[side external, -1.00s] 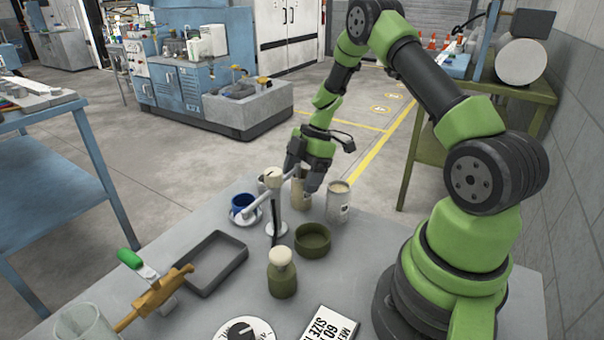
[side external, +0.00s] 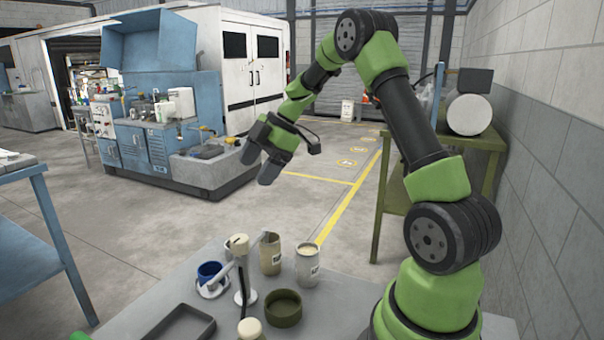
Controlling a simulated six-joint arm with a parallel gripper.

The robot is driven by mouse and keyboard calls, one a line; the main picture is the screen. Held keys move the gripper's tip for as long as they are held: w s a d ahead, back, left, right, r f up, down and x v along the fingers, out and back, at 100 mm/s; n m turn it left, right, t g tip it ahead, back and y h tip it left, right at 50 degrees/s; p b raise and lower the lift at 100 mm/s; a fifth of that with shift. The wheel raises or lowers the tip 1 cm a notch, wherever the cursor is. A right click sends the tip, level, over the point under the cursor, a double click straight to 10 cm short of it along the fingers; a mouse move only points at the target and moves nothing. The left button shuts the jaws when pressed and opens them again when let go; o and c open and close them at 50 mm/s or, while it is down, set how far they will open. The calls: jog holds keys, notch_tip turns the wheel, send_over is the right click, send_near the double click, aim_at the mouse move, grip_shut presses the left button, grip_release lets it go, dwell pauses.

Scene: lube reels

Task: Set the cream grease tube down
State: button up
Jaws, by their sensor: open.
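The cream grease tube (side external: 270,256) appears to be the tan cylinder standing upright on the grey table, towards its far edge. A white-and-tan labelled can (side external: 307,266) stands just to its right. My gripper (side external: 260,164) is raised well above the table and above the tube, clear of it. Its two fingers are apart with nothing between them.
The cream-knobbed stand (side external: 243,280) is in front of the tube. A blue cup (side external: 209,272) on a saucer is at left, an olive dish (side external: 283,308) in front, and a dark tray (side external: 180,327) nearer. Another cream-topped bottle (side external: 250,329) is cut off below.

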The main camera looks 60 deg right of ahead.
jog(key=w+a+r+m+t+h, duration=0.2)
jog(key=a+r+m+t, duration=0.15)
jog(key=r, duration=0.45)
jog(key=w+a+r+m+t+h, duration=0.1)
jog(key=a+r+m+t+h, duration=0.15)
jog(key=r+t, duration=0.45)
jog(key=s+r+m+g+h, duration=0.3)
jog(key=s+r+m+h, duration=0.1)
jog(key=s+m, duration=0.25)
jog(key=s+a+f+m+g+y, duration=0.2)
jog(key=s+a+f+y, duration=0.1)
jog(key=s+a, duration=0.3)
jog(key=s+a+f+m+g+y, duration=0.2)
jog(key=s+a+f, duration=0.4)
jog(key=s, duration=0.5)
jog(key=shift+a+f+g+y, duration=0.25)
jog(key=shift+a+g+y, duration=0.15)
jog(key=shift+g+y, duration=0.35)
